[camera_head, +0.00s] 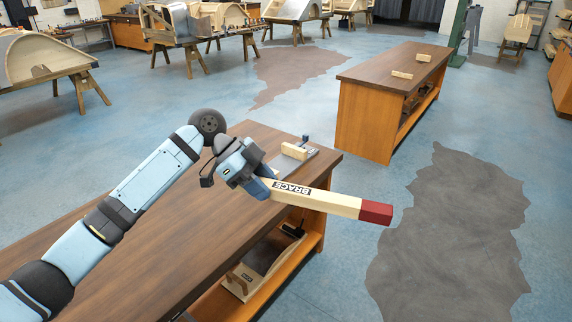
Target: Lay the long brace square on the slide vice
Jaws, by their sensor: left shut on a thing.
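The long brace (335,203) is a pale wooden bar with a red right end and a BRACE label that reads upside down. My left gripper (263,186) is shut on it near its left end. The brace points right and slightly down in the picture, its red end reaching past the bench edge over the floor. The slide vice (310,153) appears as a grey plate with a pale wooden block and a blue part, at the far right corner of the near bench. The gripper and brace partly hide it. Whether they touch is unclear. My right gripper is out of view.
The near bench (160,262) has a clear brown top and a lower shelf with wooden items. A second bench (392,68) with two small wooden blocks stands beyond a floor gap. Wooden bodyframes on trestles (45,60) stand at the back.

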